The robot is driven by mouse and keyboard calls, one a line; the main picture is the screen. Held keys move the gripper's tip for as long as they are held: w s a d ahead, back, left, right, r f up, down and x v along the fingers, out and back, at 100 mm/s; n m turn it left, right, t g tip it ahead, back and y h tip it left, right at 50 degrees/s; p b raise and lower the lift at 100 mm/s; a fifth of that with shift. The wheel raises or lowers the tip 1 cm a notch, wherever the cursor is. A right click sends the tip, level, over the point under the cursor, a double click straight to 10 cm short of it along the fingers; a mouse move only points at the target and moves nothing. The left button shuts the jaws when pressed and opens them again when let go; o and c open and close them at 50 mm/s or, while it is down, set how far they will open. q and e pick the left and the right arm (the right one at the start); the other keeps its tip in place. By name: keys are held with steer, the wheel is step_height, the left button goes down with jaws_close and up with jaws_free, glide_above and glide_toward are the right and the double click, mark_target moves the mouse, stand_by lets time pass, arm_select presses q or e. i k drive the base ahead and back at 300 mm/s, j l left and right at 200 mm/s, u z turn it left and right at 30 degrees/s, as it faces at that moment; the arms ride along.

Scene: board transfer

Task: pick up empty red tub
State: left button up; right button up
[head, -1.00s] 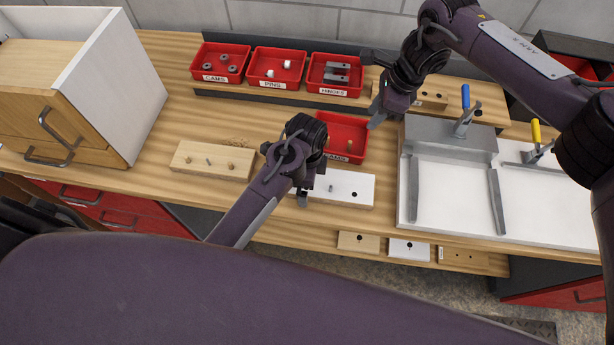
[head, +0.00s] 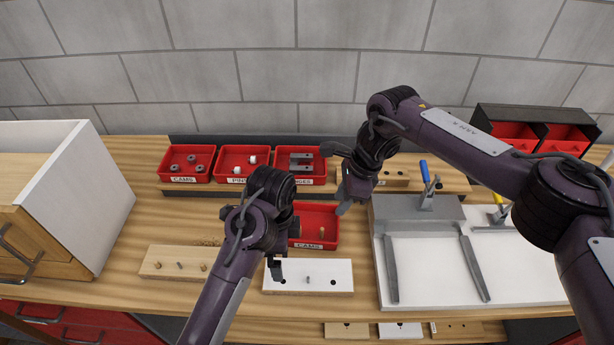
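A red tub (head: 304,235) labelled CAMS stands at the middle of the bench, with a small tan peg showing in it; its left part is hidden by my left arm. Behind it stand a red CAMS tub (head: 187,163) with grey rings, a red pins tub (head: 232,165) with white pieces, and a red hinges tub (head: 309,164) with grey plates. My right gripper (head: 339,180) is open and empty, its lower finger near the front tub's right back corner. My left gripper (head: 272,258) hangs over the white block's left part; its finger gap is hidden.
A wooden block with pegs (head: 173,263) lies left and a white-topped block (head: 318,279) in front of the tub. A white fixture with toggle clamps (head: 435,270) fills the right. A wooden drawer cabinet (head: 80,200) stands left. Bare bench shows between cabinet and tubs.

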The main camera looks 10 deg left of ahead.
mark_target(313, 216)
steer(key=k, duration=1)
